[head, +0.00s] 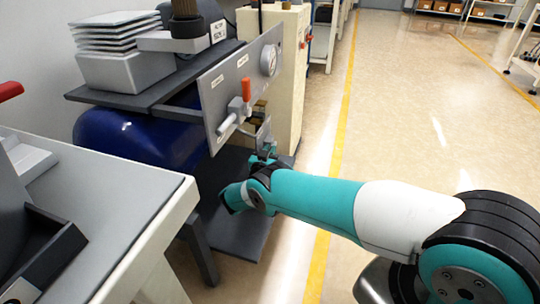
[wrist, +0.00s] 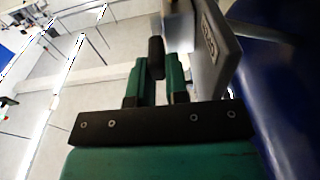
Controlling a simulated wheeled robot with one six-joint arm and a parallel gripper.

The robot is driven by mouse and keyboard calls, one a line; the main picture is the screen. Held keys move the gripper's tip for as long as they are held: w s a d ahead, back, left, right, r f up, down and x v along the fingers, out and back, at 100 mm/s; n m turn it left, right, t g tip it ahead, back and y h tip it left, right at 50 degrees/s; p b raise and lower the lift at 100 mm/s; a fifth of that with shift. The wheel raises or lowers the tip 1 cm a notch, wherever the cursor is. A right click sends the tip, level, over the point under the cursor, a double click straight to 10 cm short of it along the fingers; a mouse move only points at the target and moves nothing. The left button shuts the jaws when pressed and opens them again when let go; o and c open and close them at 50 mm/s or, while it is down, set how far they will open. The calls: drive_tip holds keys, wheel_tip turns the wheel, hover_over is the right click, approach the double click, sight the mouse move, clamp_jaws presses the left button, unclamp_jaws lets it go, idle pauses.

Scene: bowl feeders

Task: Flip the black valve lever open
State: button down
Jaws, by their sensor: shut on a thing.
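A black valve lever (wrist: 156,58) shows in the wrist view between the two green fingers of my gripper (wrist: 155,75). The fingers are shut on it, beside the grey panel (wrist: 219,50). In the head view my gripper (head: 265,153) is at the lower right part of the labelled panel (head: 218,85). The black lever is hard to make out there, being small and partly covered by the gripper. A separate valve with a red lever (head: 246,89) stands upright on the panel, left of my gripper.
A round gauge (head: 269,60) sits on the panel's upper right. A blue tank (head: 130,138) is below the grey shelf at left. A cream cabinet (head: 292,40) stands behind the panel. A grey table (head: 130,200) fills the lower left.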

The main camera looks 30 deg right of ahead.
drive_tip(key=shift+f+t+h+b, duration=0.4)
drive_tip(key=shift+f+b, duration=0.15)
drive_tip(key=shift+b, duration=0.6)
drive_tip(key=shift+s+r, duration=0.1)
drive_tip(key=shift+a, duration=0.1)
drive_tip(key=c, duration=1.3)
unclamp_jaws()
drive_tip(key=shift+c, duration=0.2)
drive_tip(key=shift+o, duration=1.1)
